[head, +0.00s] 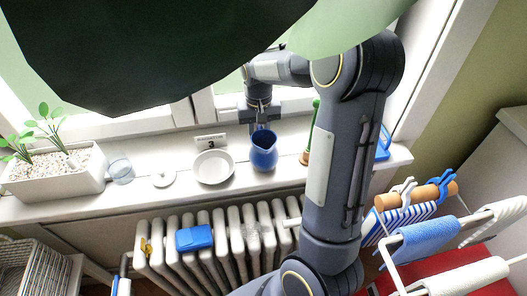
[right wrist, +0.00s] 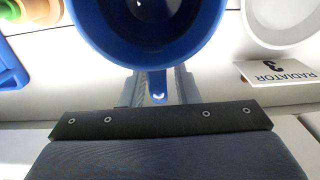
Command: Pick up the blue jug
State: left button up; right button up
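The blue jug (head: 263,152) stands upright on the white window sill (head: 140,180), to the right of a white plate. My right gripper (head: 261,124) reaches down behind the jug, on the window side. In the right wrist view the jug's rim (right wrist: 85,40) and its dark inside fill the top middle. Its handle (right wrist: 158,86) sits between the two fingers of my right gripper (right wrist: 159,90). Gaps show on both sides of the handle, so the gripper looks open around it. My left gripper is not in view.
The white plate (head: 213,167) and a "3" label card (head: 210,142) are close left of the jug. A glass (head: 120,169) and a planter (head: 55,172) stand farther left. A green-and-orange object (head: 306,157) is right. A radiator (head: 215,254) is below.

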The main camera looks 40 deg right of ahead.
aim_at(256, 139)
grip_shut()
jog(key=shift+r, duration=0.2)
jog(key=shift+r, duration=1.05)
jog(key=s+a+r, duration=0.1)
jog(key=r, duration=0.1)
jog(key=s+a+r, duration=0.1)
jog(key=r, duration=0.1)
jog(key=s+a+r, duration=0.1)
jog(key=r, duration=0.1)
jog(key=shift+a+r, duration=0.1)
jog(key=shift+a, duration=0.1)
jog(key=s+a+r, duration=0.4)
jog(key=s+a, duration=0.2)
jog(key=shift+s+a+r, duration=0.15)
jog(key=shift+s+a, duration=0.1)
jog(key=shift+a, duration=0.1)
